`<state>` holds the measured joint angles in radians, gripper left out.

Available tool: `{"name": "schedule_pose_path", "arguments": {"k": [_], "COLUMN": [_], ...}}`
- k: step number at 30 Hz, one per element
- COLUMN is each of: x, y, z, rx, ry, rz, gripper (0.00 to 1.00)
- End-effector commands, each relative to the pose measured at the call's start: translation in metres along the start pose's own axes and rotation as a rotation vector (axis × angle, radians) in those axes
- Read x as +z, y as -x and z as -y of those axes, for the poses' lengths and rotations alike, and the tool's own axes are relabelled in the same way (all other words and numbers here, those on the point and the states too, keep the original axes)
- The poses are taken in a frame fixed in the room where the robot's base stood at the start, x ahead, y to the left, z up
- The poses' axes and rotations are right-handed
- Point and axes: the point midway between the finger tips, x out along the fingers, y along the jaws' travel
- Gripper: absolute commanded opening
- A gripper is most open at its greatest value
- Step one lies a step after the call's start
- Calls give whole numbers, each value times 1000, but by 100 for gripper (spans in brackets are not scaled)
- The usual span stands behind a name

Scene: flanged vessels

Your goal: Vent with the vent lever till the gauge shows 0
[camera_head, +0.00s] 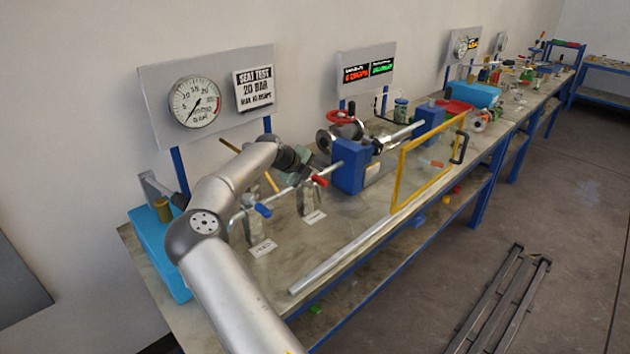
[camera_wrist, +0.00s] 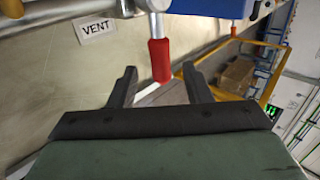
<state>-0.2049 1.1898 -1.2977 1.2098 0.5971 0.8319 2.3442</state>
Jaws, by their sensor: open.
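The vent lever has a red handle; it shows in the head view (camera_head: 320,181) and in the wrist view (camera_wrist: 159,60), beside a label reading VENT (camera_wrist: 95,27). My gripper (camera_wrist: 160,73) is open, with the red handle's end in the gap between its fingertips; contact cannot be told. In the head view my gripper (camera_head: 304,176) is just left of the handle, its fingers hard to make out. The round gauge (camera_head: 195,101) is on the grey panel at left. Its needle points down and left; the exact value is too small to read.
A blue-handled lever (camera_head: 263,210) stands left of the vent lever on the same pipe. A blue block vise (camera_head: 350,165) is close on the right. A yellow frame (camera_head: 400,165) and a long metal bar (camera_head: 340,252) are at the bench's front. Bare bench top lies between.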

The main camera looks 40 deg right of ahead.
Motion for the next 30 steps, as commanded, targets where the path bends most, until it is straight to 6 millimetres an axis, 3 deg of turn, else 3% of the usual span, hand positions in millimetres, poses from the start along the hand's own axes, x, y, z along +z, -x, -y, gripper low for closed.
{"name": "schedule_pose_path", "arguments": {"k": [9, 16, 22, 30], "x": [1, 0, 0, 0], "y": [78, 126, 146, 150], "z": [-3, -2, -1, -1], "rx": [0, 1, 1, 1], "ry": [-1, -2, -1, -1], "rz": [6, 4, 2, 0], "gripper": [45, 45, 45, 45]}}
